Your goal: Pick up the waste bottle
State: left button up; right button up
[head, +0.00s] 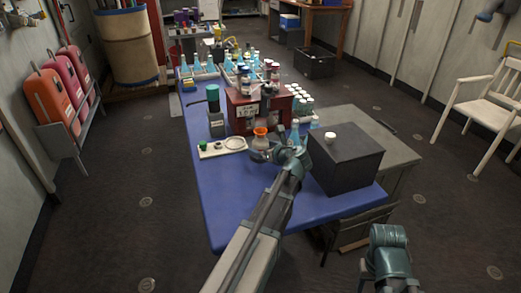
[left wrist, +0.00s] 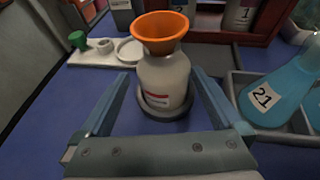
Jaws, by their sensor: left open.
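The waste bottle (left wrist: 164,82) is a whitish bottle with a red-marked label and an orange funnel (left wrist: 165,32) in its neck. It stands upright in a dark round holder on the blue table. In the head view the bottle (head: 260,143) is at the table's middle, partly hidden by my left gripper (head: 268,155). In the left wrist view my left gripper (left wrist: 162,85) is open, with one finger on each side of the bottle. Gaps show between the fingers and the bottle. My right gripper is not in view; only part of my right arm shows at lower right.
A blue flask labelled 21 (left wrist: 275,92) stands in a grey rack right of the bottle. A white tray (head: 222,148) is to the left. A red rack (head: 243,107) stands behind, and a dark box (head: 345,165) is at right. The table's front left is clear.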

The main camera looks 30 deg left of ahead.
aim_at(257, 144)
pick_arm(q)
jog(key=shift+w, duration=0.1)
jog(key=b+x, duration=0.1)
jog(key=x, duration=0.4)
jog(key=shift+w+b, duration=0.2)
jog(key=shift+b, duration=0.2)
jog(key=shift+c, duration=0.3)
jog(key=c, duration=1.3)
jog(key=shift+o, duration=0.2)
jog(key=shift+r, duration=0.15)
notch_tip(257, 144, up, 10)
jog(key=p, duration=1)
